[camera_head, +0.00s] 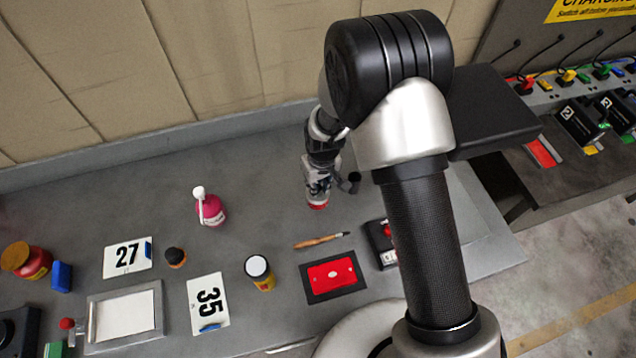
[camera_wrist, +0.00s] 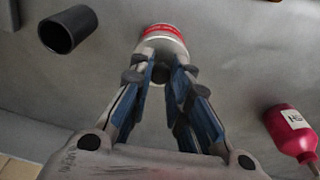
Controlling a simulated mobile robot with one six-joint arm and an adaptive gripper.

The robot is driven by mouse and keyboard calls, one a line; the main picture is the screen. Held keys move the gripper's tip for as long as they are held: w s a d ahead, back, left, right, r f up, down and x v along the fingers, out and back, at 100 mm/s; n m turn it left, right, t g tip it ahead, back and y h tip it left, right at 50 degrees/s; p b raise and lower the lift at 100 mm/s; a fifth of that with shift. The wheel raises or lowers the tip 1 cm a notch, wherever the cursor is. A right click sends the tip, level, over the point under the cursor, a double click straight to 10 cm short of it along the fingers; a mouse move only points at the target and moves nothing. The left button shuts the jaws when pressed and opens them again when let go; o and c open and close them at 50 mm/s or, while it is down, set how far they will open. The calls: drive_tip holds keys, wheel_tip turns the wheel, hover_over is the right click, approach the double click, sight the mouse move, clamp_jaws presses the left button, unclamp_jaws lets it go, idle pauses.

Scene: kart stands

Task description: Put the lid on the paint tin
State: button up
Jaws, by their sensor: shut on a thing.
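My gripper (camera_head: 318,186) points down over the grey bench, near the back. It is shut on a round red-and-white piece (camera_wrist: 163,38), which also shows below the fingers in the head view (camera_head: 318,206). The fingers hide part of it, and I cannot tell whether it is the lid. A yellow tin (camera_head: 266,284) with a dark rim and a pale round top (camera_head: 257,266) stands upright at the front middle, apart from the gripper. I cannot tell whether its pale top is a cover or its contents.
A black cylinder (camera_wrist: 68,30) is close beside my gripper. A pink bottle (camera_head: 211,211) stands left of it. A brush (camera_head: 321,241), a red plate on a black mat (camera_head: 308,291) and a red-button box (camera_head: 382,258) lie nearer. A red jar (camera_head: 38,266) stands far left.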

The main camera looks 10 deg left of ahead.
drive_tip(key=shift+f, duration=0.7)
drive_tip(key=o, duration=0.9)
drive_tip(key=shift+o, duration=0.4)
drive_tip(key=o, duration=0.4)
drive_tip(key=shift+o, duration=0.2)
drive_tip(key=shift+r, duration=0.1)
drive_tip(key=shift+s+r+p, duration=0.1)
drive_tip(key=shift+r+p, duration=1.05)
drive_tip(key=shift+r, duration=0.7)
drive_tip(key=shift+r+p, duration=1.1)
drive_tip(key=shift+r, duration=0.75)
